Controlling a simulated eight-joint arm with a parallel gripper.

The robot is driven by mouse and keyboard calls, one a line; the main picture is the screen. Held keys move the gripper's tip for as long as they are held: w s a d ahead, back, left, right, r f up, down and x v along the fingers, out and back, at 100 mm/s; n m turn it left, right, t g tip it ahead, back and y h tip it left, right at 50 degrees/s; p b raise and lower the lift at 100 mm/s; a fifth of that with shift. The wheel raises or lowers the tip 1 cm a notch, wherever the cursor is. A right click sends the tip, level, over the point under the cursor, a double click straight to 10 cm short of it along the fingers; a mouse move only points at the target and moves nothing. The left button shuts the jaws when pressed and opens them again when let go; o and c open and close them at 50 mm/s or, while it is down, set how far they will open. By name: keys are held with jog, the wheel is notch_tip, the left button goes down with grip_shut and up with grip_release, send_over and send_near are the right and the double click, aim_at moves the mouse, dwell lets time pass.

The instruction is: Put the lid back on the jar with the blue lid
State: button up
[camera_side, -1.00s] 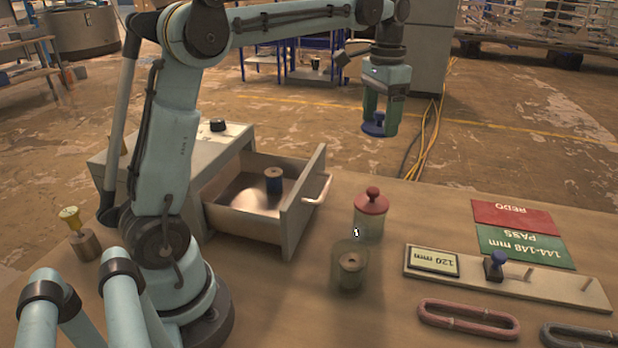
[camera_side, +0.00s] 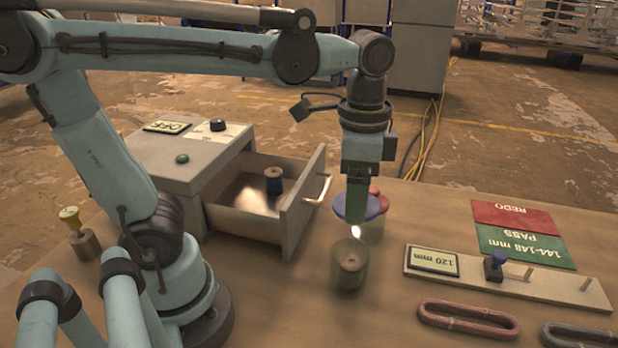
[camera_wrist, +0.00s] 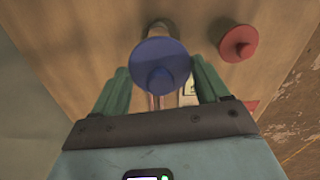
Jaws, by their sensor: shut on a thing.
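My gripper (camera_side: 357,207) is shut on the blue lid (camera_side: 347,209) and holds it in the air above the bench. The lid hangs above and slightly behind the open glass jar (camera_side: 349,278), apart from it. The jar stands upright on the bench with a small brownish spool-like piece (camera_side: 350,262) inside. In the wrist view the blue lid (camera_wrist: 160,66) lies between the two green fingers (camera_wrist: 160,88) and covers most of the jar.
A jar with a red lid (camera_side: 377,197) stands just behind, partly hidden by my gripper. A gauge board (camera_side: 540,283) and red and green mats (camera_side: 515,218) lie at right.

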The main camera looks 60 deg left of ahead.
jog(key=shift+f, duration=4.45)
jog(key=shift+f, duration=0.15)
jog(key=o, duration=1)
jog(key=shift+r, duration=3.5)
grip_shut()
